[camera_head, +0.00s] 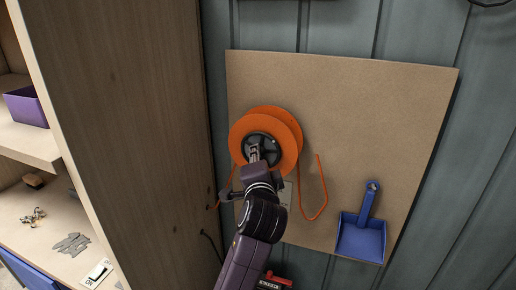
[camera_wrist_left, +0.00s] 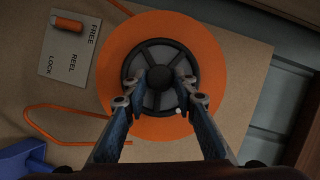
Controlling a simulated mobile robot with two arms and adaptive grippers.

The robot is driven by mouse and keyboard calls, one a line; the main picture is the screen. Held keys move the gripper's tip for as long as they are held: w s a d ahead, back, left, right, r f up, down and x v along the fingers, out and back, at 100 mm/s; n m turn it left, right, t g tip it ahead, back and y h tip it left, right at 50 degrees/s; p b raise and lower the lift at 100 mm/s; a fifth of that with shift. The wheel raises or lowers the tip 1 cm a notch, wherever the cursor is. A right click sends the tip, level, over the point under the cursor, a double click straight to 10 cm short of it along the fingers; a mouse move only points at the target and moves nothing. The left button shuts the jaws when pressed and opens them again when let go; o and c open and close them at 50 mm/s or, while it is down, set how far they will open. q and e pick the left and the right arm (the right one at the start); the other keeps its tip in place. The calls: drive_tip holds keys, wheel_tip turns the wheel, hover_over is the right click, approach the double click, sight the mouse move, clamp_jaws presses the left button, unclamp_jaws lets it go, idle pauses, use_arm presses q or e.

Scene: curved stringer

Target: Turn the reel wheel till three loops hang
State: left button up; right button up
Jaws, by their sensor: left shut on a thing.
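The orange reel (camera_head: 284,121) is mounted on a brown board, with a dark spoked hub wheel (camera_wrist_left: 155,52) at its centre. My left gripper (camera_head: 254,152) is at the hub. In the left wrist view its fingers (camera_wrist_left: 174,86) are shut on a dark round knob (camera_wrist_left: 185,74) on the wheel. Orange cord (camera_head: 325,190) hangs from the reel's right side in one visible U-shaped loop, its end pointing up. More cord (camera_head: 232,178) runs down at the left, partly hidden by my arm. My right gripper is not in view.
A plate marked FREE, REEL and LOCK (camera_wrist_left: 62,60) sits beside the reel, with an orange lever (camera_wrist_left: 68,25) near FREE. A blue dustpan (camera_head: 360,238) hangs on the board (camera_head: 400,100) at right. A wooden cabinet (camera_head: 140,120) stands close at left.

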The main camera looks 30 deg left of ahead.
use_arm(q)
drive_tip(key=n+h+p, duration=0.1)
drive_tip(key=n+p, duration=0.2)
drive_tip(key=shift+a+g+h+p, duration=0.1)
drive_tip(key=shift+g+h+p, duration=0.2)
drive_tip(key=shift+g+p, duration=0.1)
idle(0.4)
drive_tip(key=o, duration=1.2)
drive_tip(key=shift+c, duration=0.2)
drive_tip(key=v, duration=0.7)
drive_tip(key=shift+s, duration=0.3)
